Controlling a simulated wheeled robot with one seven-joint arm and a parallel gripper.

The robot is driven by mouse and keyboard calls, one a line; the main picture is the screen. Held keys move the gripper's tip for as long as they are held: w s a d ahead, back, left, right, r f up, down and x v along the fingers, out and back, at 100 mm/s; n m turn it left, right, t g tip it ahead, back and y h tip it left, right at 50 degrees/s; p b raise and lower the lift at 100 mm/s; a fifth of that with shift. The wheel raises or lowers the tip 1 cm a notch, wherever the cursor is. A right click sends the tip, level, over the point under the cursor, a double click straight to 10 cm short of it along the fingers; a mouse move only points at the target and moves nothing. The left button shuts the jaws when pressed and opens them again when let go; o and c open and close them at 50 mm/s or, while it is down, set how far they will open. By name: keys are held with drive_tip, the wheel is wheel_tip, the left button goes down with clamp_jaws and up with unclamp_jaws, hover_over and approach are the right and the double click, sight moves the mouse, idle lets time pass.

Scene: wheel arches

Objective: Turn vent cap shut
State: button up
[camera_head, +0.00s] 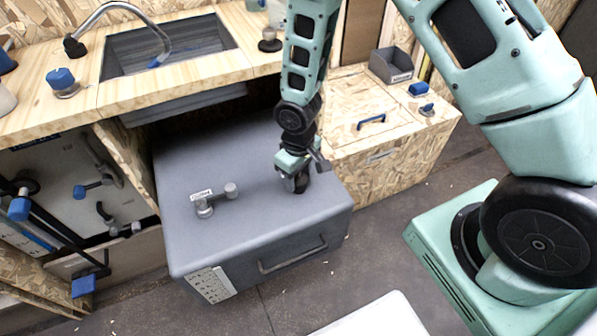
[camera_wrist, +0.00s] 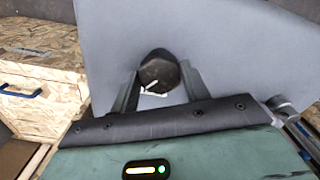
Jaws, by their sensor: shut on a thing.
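The vent cap (camera_wrist: 158,70) is a dark round knob with a small white mark on its top. It stands on the flat lid of a large grey box (camera_head: 235,235). My gripper (camera_head: 299,184) points down at the right part of this lid. In the wrist view my gripper (camera_wrist: 160,82) has one finger on each side of the cap and is shut on it. In the head view my fingers mostly hide the cap. How far the cap is turned I cannot tell.
A labelled metal lever fitting (camera_head: 205,208) and its round knob (camera_head: 231,190) rise from the lid to the left. A handle (camera_head: 292,258) is on the box front. A wooden cabinet (camera_head: 390,150) with blue handles stands to the right. A sink (camera_head: 165,50) lies behind.

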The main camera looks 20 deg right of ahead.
sight(299, 178)
drive_tip(key=n+p, duration=0.1)
drive_tip(key=n, duration=0.3)
drive_tip(key=shift+r+n, duration=0.1)
drive_tip(key=shift+n, duration=0.2)
drive_tip(key=shift+n+p, duration=0.45)
drive_tip(key=shift+n, duration=1.05)
drive_tip(key=o, duration=1)
wheel_tip(299, 178, up, 17)
drive_tip(key=p, duration=0.3)
drive_tip(key=shift+r, duration=0.15)
